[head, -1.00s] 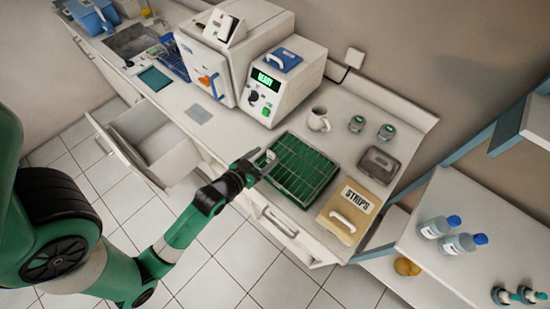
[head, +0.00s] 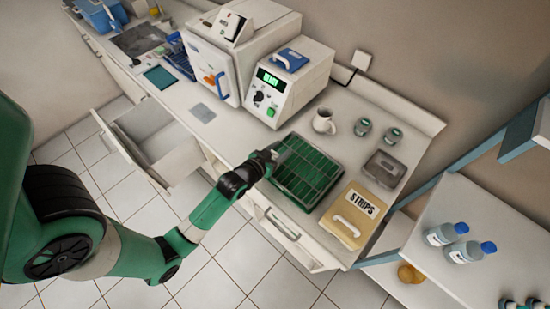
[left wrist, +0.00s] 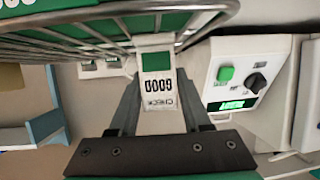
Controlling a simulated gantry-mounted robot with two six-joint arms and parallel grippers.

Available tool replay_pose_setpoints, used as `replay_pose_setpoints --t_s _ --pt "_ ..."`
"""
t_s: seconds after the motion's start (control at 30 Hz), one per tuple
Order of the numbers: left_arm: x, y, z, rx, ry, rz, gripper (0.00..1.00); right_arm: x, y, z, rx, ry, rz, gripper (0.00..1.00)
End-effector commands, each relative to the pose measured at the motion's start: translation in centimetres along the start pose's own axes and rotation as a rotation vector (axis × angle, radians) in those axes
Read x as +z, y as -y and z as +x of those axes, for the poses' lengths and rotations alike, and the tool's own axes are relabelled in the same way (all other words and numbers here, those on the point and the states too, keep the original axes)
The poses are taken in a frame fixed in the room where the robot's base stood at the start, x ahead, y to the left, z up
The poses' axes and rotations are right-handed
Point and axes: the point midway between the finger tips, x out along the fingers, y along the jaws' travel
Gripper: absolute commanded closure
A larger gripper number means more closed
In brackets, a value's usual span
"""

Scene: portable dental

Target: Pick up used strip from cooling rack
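The cooling rack (head: 312,168), a wire tray over a green base, sits on the counter. In the left wrist view its wires (left wrist: 70,30) cross the top. My left gripper (head: 273,156) is at the rack's left edge and hides the strip in the head view. In the left wrist view its fingers (left wrist: 158,102) stand on either side of the strip, with apparent small gaps. My right gripper is not in view.
A white device with a green display (head: 285,85) is behind. An open drawer (head: 155,140) juts out at left.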

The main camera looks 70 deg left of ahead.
Motion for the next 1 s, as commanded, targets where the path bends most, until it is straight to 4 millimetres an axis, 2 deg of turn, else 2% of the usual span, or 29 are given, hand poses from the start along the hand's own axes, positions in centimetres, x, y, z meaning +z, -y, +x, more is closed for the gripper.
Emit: replay_pose_setpoints --t_s 0.03,0.23,0.57,0.77,0.87,1.0 --pt "0.0 0.0 0.0 0.0 0.0 0.0 0.63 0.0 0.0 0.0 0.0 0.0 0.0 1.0" --pt "0.0 0.0 0.0 0.0 0.0 0.0 0.99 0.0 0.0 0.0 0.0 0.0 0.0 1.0" --pt "-0.1 0.0 -0.1 0.0 0.0 0.0 1.0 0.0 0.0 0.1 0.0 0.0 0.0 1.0" --pt "-1.8 0.0 -0.7 0.0 -0.002 0.0 1.0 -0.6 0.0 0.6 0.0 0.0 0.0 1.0" --pt "-3.6 0.0 -1.6 0.0 -0.003 0.0 1.0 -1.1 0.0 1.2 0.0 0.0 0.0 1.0" --pt "-5.7 0.9 -5.7 -0.002 -0.002 -0.003 1.0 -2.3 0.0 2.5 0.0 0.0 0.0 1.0"
